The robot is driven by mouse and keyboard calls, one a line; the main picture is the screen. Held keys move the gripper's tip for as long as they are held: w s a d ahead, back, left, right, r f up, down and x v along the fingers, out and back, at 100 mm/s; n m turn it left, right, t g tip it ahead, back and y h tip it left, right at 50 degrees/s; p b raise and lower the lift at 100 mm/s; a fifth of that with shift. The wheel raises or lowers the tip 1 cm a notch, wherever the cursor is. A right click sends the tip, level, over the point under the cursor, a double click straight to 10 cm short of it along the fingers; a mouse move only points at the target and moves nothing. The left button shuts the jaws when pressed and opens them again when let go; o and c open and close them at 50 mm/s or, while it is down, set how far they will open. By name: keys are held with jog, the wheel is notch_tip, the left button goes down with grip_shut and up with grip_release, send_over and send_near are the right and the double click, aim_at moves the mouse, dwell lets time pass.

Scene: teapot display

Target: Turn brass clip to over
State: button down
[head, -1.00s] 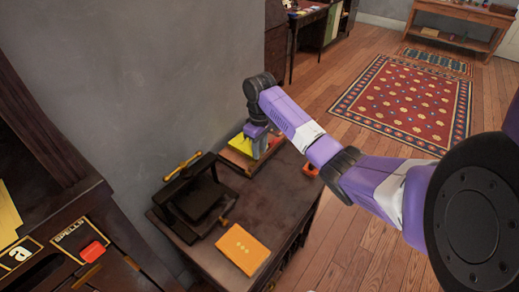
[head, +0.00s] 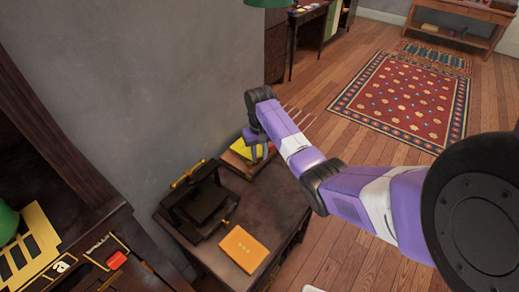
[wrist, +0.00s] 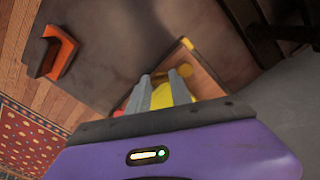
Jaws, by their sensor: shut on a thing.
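A wooden tray or board (wrist: 207,72) with yellow and red flat things (head: 240,148) on it lies at the back of the dark table, by the grey wall. My gripper (head: 259,150) is down at this stack. In the wrist view its two grey fingers (wrist: 160,82) are close together, with yellow showing between them. A small brass-coloured piece, which I take for the brass clip (wrist: 184,71), shows at the fingertips. The fingers are shut on it, though the contact is partly hidden. I cannot make out the clip in the head view.
A black press-like device with a brass bar (head: 200,200) stands left of the stack on the dark table (head: 280,195). An orange book (head: 244,248) lies near the front. An orange holder (wrist: 58,52) is at the table's edge in the wrist view.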

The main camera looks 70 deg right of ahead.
jog(key=m+p, duration=0.2)
jog(key=m, duration=0.3)
jog(key=shift+w+r+m+p, duration=0.1)
jog(key=shift+r+m+p, duration=0.05)
jog(key=shift+m+p, duration=0.2)
jog(key=m+p, duration=0.1)
jog(key=m, duration=0.4)
jog(key=shift+m, duration=0.25)
jog(key=shift+d, duration=0.1)
jog(key=c, duration=1.2)
grip_release()
jog(key=shift+o, duration=0.2)
jog(key=shift+r, duration=3.8)
